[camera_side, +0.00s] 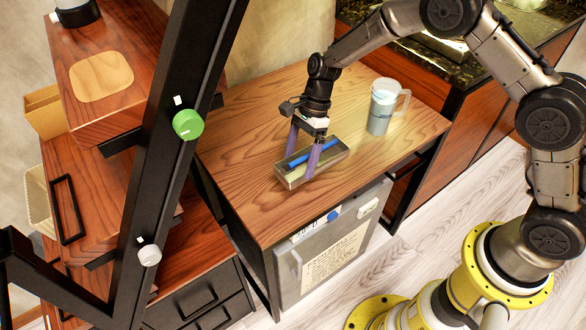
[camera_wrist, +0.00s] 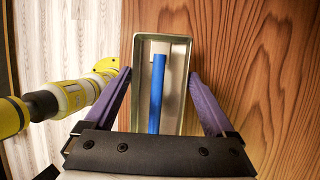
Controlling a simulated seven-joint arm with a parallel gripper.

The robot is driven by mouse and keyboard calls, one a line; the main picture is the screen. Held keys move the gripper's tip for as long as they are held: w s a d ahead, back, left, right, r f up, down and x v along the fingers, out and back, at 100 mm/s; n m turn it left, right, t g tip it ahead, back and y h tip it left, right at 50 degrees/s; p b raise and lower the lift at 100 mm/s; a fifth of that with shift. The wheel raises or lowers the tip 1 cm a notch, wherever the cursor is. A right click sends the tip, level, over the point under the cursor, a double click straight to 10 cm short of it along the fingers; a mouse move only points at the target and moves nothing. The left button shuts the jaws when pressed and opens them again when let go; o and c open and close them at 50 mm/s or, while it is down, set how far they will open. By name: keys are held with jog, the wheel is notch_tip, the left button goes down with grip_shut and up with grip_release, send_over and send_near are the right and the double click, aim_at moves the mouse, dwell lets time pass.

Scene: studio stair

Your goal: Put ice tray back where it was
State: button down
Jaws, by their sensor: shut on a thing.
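The ice tray (camera_side: 333,160) appears as a small oblong metal tray on the wooden table top, near its front edge. A blue bar lies lengthwise inside it, with a pale piece at its far end. In the wrist view the tray (camera_wrist: 182,50) fills the middle, and the blue bar (camera_wrist: 156,95) runs along its inside. My gripper (camera_side: 301,162) reaches down from above, with its purple fingers on the tray's two long sides. In the wrist view my gripper (camera_wrist: 160,78) is shut on the tray. I cannot tell whether the tray touches the table.
A grey pitcher with a handle (camera_side: 382,110) stands behind and right of the tray. The wooden table top (camera_side: 245,165) is clear to the left. A small fridge (camera_side: 325,255) stands under the table. A black frame post (camera_side: 165,160) crosses the left foreground, before wooden shelves (camera_side: 130,110).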

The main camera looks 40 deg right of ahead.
jog(key=shift+w+a+f, duration=0.15)
jog(key=shift+w+f, duration=0.3)
jog(key=shift+f, duration=0.1)
jog(key=shift+w+a+f, duration=0.15)
jog(key=shift+w+f, duration=0.3)
jog(key=shift+f, duration=0.1)
jog(key=shift+w+f, duration=0.1)
jog(key=shift+f, duration=1.5)
grip_release()
jog(key=shift+f, duration=0.15)
